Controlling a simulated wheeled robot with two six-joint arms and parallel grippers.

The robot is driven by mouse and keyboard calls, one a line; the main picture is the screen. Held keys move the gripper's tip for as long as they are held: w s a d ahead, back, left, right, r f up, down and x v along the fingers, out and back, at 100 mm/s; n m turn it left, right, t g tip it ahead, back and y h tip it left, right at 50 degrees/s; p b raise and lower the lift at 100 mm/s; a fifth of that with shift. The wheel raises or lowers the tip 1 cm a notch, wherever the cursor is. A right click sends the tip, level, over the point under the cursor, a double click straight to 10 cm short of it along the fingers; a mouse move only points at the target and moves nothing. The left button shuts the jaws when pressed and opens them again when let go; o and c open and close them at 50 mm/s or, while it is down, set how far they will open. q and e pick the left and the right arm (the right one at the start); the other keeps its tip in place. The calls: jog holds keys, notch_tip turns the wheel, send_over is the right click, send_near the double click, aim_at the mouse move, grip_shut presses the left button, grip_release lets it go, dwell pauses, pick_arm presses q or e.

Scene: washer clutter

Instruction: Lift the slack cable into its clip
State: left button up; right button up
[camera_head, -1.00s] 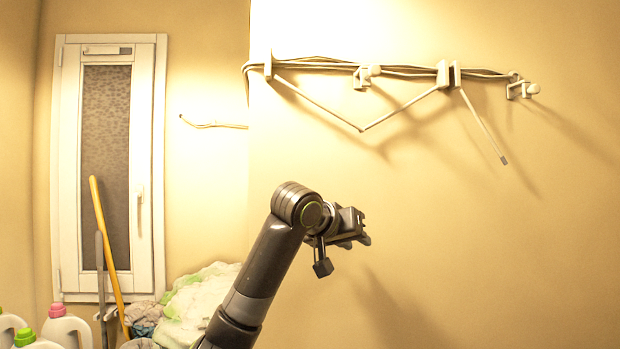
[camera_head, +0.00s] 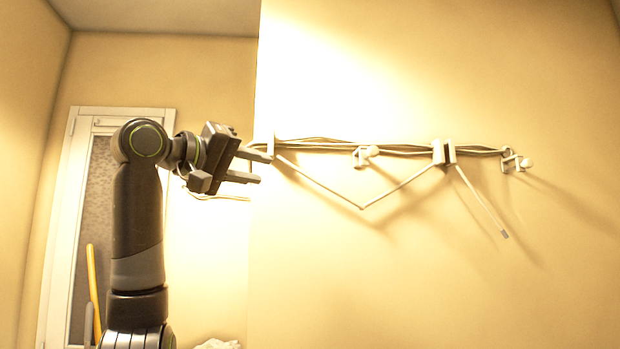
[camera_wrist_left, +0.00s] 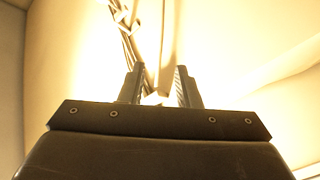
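The slack cable (camera_head: 322,188) hangs in a V below the cable bundle on the wall, from the left bracket (camera_head: 270,146) down to a low bend and up to the middle bracket (camera_head: 438,152). A small white clip with a round knob (camera_head: 364,157) sits on the wall above the bend. My left gripper (camera_head: 259,166) is open, its fingers pointing right near the left bracket and the cable's left end. In the left wrist view its fingers (camera_wrist_left: 160,82) stand apart, with a cable strand and a pale part seen between and beyond them. Contact cannot be told. My right gripper is not in view.
The cable bundle (camera_head: 400,151) runs along the wall. A second knobbed clip (camera_head: 515,162) is at the right end, and a loose cable end (camera_head: 482,203) dangles below the middle bracket. A window (camera_head: 98,210) is behind my arm. The wall below the cables is clear.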

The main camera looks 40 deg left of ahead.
aim_at(316, 180)
pick_arm(q)
jog(key=w+p, duration=0.2)
jog(key=w, duration=0.4)
jog(key=w+p, duration=0.2)
jog(key=w, duration=0.5)
jog(key=shift+w+d+r, duration=0.1)
jog(key=shift+w+d, duration=0.1)
jog(key=shift+w, duration=0.1)
jog(key=shift+w+p, duration=0.35)
jog(key=shift+w, duration=0.15)
grip_shut()
